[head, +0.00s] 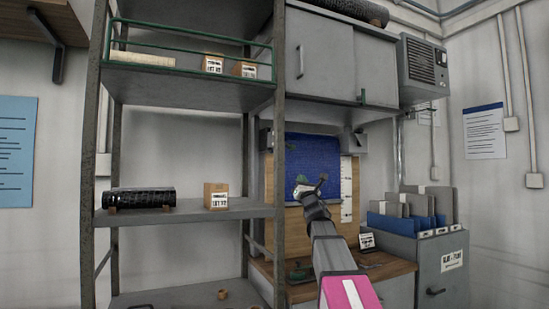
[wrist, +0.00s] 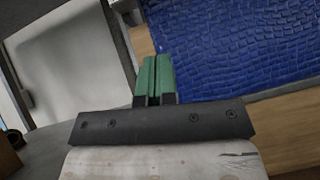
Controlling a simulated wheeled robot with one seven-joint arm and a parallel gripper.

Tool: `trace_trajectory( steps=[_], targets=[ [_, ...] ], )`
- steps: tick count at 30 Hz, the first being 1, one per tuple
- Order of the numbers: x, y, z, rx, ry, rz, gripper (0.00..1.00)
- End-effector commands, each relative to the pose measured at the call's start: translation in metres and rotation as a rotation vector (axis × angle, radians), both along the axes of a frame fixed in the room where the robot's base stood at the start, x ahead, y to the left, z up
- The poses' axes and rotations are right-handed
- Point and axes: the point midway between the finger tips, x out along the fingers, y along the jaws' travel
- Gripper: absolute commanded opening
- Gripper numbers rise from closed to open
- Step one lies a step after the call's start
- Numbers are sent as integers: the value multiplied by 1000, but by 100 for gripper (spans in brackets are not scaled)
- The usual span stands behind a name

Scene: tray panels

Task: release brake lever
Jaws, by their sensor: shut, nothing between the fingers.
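My gripper (head: 302,180) is raised in front of the blue textured sheet (head: 305,155) in the head view. In the wrist view its green fingers (wrist: 155,60) are together with nothing between them, and the blue sheet (wrist: 235,45) lies to their right. The sheet hangs between two grey brackets, the right one (head: 354,142) beside a white ruled strip (head: 346,190). I cannot make out a brake lever for certain. A small green upright piece (head: 363,97) shows at the lower edge of the grey wall cabinet; I cannot tell whether it is the lever.
A metal shelf rack (head: 190,212) stands at the left, its post close to the sheet. A wooden counter (head: 385,266) lies below. A grey file cabinet (head: 442,270) with folders stands at right. The grey wall cabinet (head: 335,55) hangs above.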

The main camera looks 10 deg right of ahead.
Motion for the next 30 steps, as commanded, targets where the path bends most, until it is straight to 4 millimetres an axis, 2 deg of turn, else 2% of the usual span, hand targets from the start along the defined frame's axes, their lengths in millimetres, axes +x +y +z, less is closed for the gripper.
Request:
trace_trajectory(
  steps=[17, 23, 30],
  targets=[
    [2, 0, 4, -5, -6, -2, 0],
    [17, 3, 16, -4, -5, -2, 0],
    [48, 8, 42, -5, -6, -1, 0]
  ],
)
